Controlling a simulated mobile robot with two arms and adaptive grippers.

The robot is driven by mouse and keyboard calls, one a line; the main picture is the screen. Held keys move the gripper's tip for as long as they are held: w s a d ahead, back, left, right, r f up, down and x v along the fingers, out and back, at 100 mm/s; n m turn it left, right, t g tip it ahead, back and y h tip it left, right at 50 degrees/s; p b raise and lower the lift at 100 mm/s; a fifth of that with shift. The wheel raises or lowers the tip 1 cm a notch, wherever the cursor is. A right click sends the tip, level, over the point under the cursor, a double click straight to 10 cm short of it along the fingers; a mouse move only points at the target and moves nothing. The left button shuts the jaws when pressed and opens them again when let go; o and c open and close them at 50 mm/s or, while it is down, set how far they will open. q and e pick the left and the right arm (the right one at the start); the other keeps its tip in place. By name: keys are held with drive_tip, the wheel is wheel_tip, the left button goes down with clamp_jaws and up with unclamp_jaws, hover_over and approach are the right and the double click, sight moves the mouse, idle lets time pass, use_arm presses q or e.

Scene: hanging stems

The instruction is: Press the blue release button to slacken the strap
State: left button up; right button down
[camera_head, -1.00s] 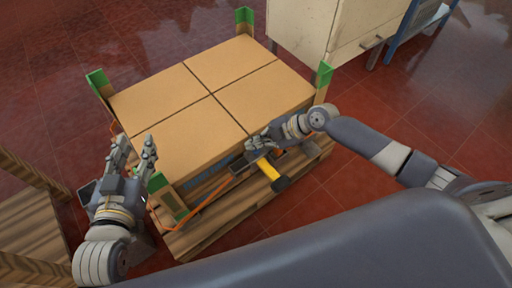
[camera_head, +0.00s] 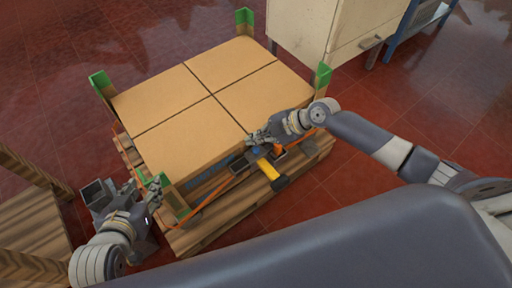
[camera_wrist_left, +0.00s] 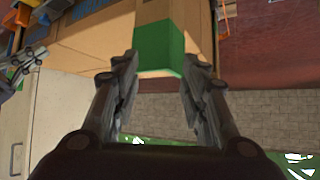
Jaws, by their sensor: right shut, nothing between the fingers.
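The blue release button (camera_head: 256,150) shows as a small blue spot on the strap tensioner, just beside the tensioner's yellow handle (camera_head: 267,170). My right gripper (camera_head: 256,138) is shut and empty, its fingertips right above the button; I cannot tell whether they touch it. The orange strap (camera_head: 208,199) runs low along the near side of the boxes to the tensioner. My left gripper (camera_head: 147,188) is open at the near-left corner post. In the left wrist view, the post's green end (camera_wrist_left: 158,47) shows between and beyond the open fingers (camera_wrist_left: 160,80).
Cardboard boxes (camera_head: 205,90) stand on a wooden pallet (camera_head: 210,236) with green-tipped corner posts. A cream cabinet (camera_head: 320,30) stands behind at the right. A wooden structure (camera_head: 30,215) is at the left. Red tiled floor (camera_head: 400,110) is clear at the right.

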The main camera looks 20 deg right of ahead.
use_arm(q)
drive_tip(key=shift+s+a+f+g+y+p, duration=0.15)
drive_tip(key=shift+s+a+f+g, duration=0.1)
drive_tip(key=shift+s+f+g, duration=0.35)
drive_tip(key=shift+s+a+f+g+y+p, duration=0.1)
drive_tip(key=shift+s+a+f+g, duration=0.2)
drive_tip(key=shift+s, duration=0.55)
drive_tip(key=shift+s+a+f+g+y+p, duration=0.1)
drive_tip(key=shift+s+a+f+g+p, duration=0.15)
drive_tip(key=shift+s+f, duration=0.4)
drive_tip(key=shift+d+r, duration=0.1)
